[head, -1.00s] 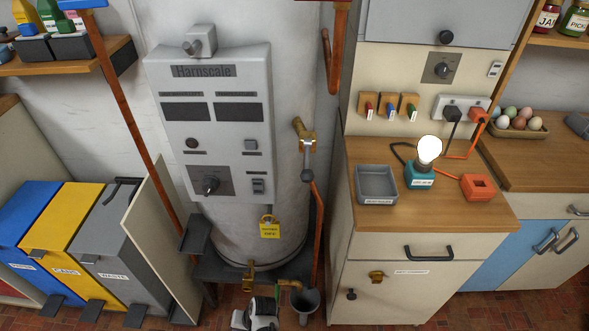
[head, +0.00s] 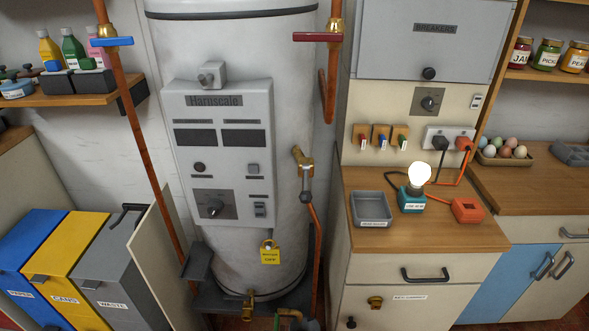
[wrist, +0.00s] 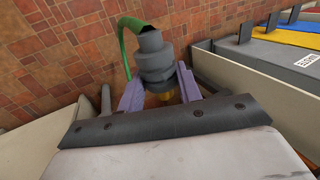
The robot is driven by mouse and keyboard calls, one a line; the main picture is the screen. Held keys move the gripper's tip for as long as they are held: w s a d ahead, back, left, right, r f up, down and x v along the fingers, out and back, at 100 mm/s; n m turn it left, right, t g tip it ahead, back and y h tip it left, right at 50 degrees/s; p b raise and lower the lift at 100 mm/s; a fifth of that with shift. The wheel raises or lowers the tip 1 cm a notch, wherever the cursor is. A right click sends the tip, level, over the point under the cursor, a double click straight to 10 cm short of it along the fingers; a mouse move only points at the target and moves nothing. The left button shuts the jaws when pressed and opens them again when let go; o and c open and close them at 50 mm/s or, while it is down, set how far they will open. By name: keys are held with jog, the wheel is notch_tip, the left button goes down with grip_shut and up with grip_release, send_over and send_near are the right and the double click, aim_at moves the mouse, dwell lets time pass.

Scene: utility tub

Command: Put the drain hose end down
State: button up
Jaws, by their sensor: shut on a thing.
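The drain hose end is a dark grey ribbed coupling (wrist: 153,58) with a green hose (wrist: 128,32) running from its top, seen in the wrist view. My gripper (wrist: 160,88) has its two purple fingers on either side of the coupling and is shut on it. A bit of brass shows low between the fingers; I cannot tell whether it belongs to the hose end. The red-brown tiled floor (wrist: 55,55) lies beyond. The head view does not show my gripper or the hose end.
A white water heater (head: 300,120) stands on a dark stand (head: 285,298), with a brass tap (head: 248,305) at its base. Lidded bins (head: 115,285) and an upright board (head: 155,255) are at left, a cabinet (head: 385,290) at right. Bins (wrist: 285,52) also show in the wrist view.

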jog(key=w+d+r+b, duration=0.1)
jog(key=w+d+r, duration=0.2)
jog(key=d, duration=0.3)
jog(key=w+d+r+b, duration=0.2)
jog(key=w+d+r, duration=0.2)
jog(key=w+d, duration=0.2)
jog(key=shift+d+r, duration=0.25)
jog(key=shift+d, duration=0.45)
jog(key=shift+d, duration=0.1)
